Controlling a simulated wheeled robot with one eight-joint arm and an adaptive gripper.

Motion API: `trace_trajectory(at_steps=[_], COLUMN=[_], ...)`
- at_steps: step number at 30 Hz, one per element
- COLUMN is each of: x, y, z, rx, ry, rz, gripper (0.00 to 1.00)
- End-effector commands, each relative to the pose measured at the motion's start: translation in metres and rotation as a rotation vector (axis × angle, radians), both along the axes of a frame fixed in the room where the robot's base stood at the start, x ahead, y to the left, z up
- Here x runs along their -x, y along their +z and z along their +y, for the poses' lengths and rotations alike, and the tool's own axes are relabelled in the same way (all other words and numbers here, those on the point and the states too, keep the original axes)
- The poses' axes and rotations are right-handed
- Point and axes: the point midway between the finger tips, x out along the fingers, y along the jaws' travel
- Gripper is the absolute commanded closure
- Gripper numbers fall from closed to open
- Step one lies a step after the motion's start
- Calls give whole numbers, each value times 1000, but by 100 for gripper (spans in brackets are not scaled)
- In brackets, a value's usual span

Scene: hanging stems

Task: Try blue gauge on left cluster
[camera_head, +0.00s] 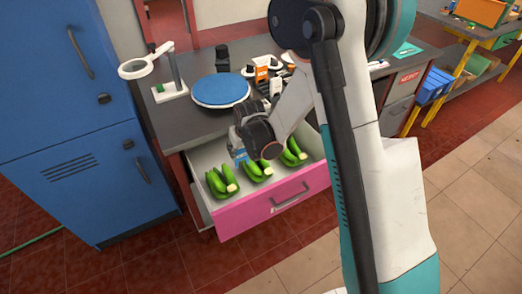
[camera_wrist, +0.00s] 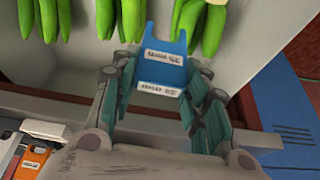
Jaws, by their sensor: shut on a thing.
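Three green banana-like clusters lie in the open drawer. The left cluster (camera_head: 220,183) is nearest the blue cabinet; the middle cluster (camera_head: 257,171) and right cluster (camera_head: 293,154) sit beyond it. In the wrist view the order is reversed, with the left cluster (camera_wrist: 199,22) at upper right. My gripper (camera_wrist: 158,82) is shut on the blue gauge (camera_wrist: 165,62), a flat plate with a notched end and white labels. The gauge (camera_head: 240,156) is over the drawer's rear part, behind the left and middle clusters. I cannot tell whether it touches a cluster.
The drawer has a pink front (camera_head: 272,209) and pale walls. On the grey bench behind are a round blue-topped disc (camera_head: 221,90), a magnifier lamp (camera_head: 140,68) and an orange-labelled item (camera_head: 261,74). A blue cabinet (camera_head: 95,180) stands close on the left.

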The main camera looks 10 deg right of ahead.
Motion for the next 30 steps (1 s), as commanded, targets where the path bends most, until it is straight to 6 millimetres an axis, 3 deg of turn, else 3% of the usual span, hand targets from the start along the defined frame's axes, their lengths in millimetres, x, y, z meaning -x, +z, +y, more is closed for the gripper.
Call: trace_trajectory(at_steps=[1,3,9,19,30], x=[-9,-17,-29,-30,-30], y=[-17,-31,-52,-64,-64], z=[12,26,48,51,50], rx=[0,0,0,0,-1], ry=[22,44,80,86,85], rz=[0,0,-1,-1,-1], gripper=[79,79,79,79,79])
